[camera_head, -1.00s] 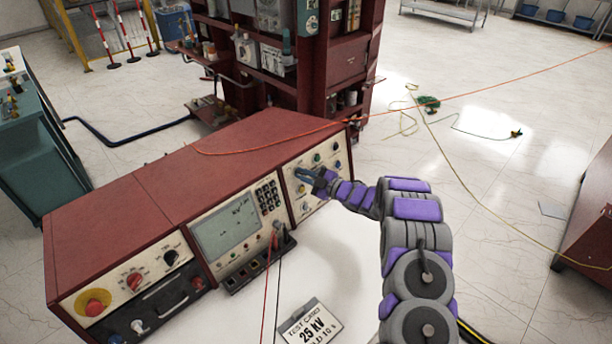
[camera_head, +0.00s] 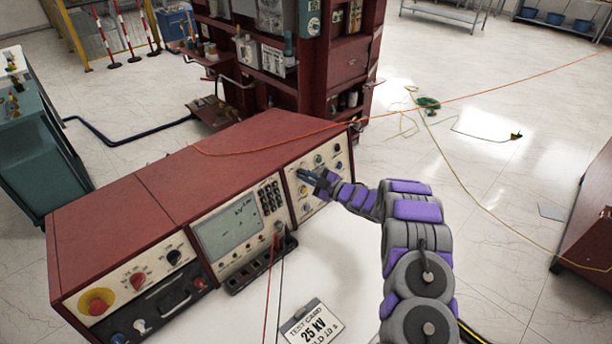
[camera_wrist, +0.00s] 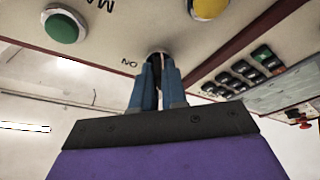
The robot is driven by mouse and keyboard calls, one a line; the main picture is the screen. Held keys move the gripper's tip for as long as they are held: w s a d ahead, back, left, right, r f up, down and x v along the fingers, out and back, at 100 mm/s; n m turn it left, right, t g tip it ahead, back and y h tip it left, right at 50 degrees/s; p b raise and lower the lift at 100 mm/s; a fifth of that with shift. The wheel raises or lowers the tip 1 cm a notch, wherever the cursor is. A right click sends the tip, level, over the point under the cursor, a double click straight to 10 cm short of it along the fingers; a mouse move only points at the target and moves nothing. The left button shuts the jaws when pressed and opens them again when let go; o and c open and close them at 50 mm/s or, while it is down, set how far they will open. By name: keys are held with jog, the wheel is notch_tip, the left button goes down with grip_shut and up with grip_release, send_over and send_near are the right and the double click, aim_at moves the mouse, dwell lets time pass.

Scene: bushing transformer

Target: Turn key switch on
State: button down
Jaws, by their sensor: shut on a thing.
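The key switch (camera_wrist: 157,54) is on the cream right-hand panel (camera_head: 325,187) of the red test console (camera_head: 150,195). In the wrist view its round base shows just past my fingertips, with an "ON" label beside it. My gripper (camera_wrist: 159,80) has its two blue fingers shut on the key, a dark sliver between them. In the head view my gripper (camera_head: 306,177) touches the panel from the right and hides the key. Which way the key is turned cannot be told.
A green button (camera_wrist: 64,28) and a yellow button (camera_wrist: 210,6) sit near the key. A keypad (camera_wrist: 245,75) and screen are on the neighbouring panel. A red emergency button (camera_head: 97,304) is at the console's far left. A "25 kV" card (camera_head: 312,325) lies in front.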

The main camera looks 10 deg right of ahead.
jog(key=shift+s+a+m+t+h+p, duration=0.1)
jog(key=shift+m+t+h+p, duration=1.25)
jog(key=shift+m, duration=2.3)
jog(key=shift+w+m+t+h+p, duration=0.1)
jog(key=shift+m+h+p, duration=0.75)
jog(key=shift+m+p, duration=2.05)
jog(key=shift+s+a+m+t+h+p, duration=0.1)
jog(key=shift+m+t+h+p, duration=0.8)
jog(key=shift+m, duration=3.45)
jog(key=shift+d+r+h, duration=0.1)
jog(key=shift+h, duration=0.2)
jog(key=c, duration=1.3)
grip_release()
jog(key=shift+o, duration=0.2)
jog(key=v, duration=1.7)
jog(key=shift+d+p, duration=0.2)
jog(key=shift+p, duration=0.1)
